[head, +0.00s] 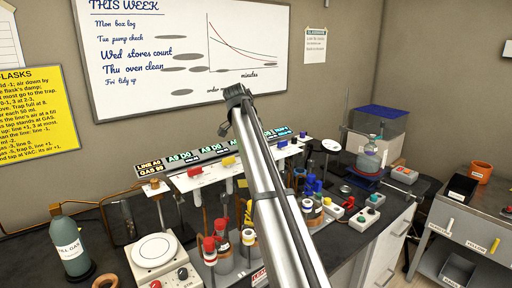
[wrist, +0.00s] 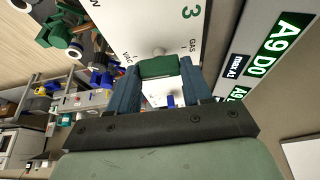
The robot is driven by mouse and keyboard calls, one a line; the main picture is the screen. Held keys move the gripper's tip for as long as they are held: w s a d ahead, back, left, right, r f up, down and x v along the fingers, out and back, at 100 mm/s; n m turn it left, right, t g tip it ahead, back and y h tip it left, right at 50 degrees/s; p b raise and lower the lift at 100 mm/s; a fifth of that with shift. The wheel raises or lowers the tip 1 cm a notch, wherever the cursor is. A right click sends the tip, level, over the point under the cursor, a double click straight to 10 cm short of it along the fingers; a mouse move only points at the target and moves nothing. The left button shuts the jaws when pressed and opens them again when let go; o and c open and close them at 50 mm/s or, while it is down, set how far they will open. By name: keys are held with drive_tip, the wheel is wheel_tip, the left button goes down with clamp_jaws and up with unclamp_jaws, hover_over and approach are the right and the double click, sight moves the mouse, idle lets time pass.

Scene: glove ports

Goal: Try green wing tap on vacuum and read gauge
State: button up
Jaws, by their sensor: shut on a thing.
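The green wing tap (wrist: 158,67) sits on a white panel marked 3, with VAC on one side and GAS on the other in the wrist view. My gripper (wrist: 160,78) is shut on the tap, with a blue finger on each side of it. Which mark the wing points to is not clear. A green gauge display (wrist: 279,46) beside the panel reads A9 D0. In the head view my arm hides the gripper. There, an amber display (head: 150,167) reads LINE A0, GAS 99.
Red (head: 195,171) and yellow (head: 229,161) taps stand along the rack left of my arm. Capped bottles (head: 222,230) stand below. A gas bottle (head: 69,246) and a hotplate (head: 154,250) are at left. A flask (head: 370,155) stands at right.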

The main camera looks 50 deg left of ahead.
drive_tip(key=o, duration=1)
drive_tip(key=shift+f, duration=0.15)
drive_tip(key=shift+o, duration=0.2)
drive_tip(key=v, duration=1.4)
drive_tip(key=shift+w, duration=0.25)
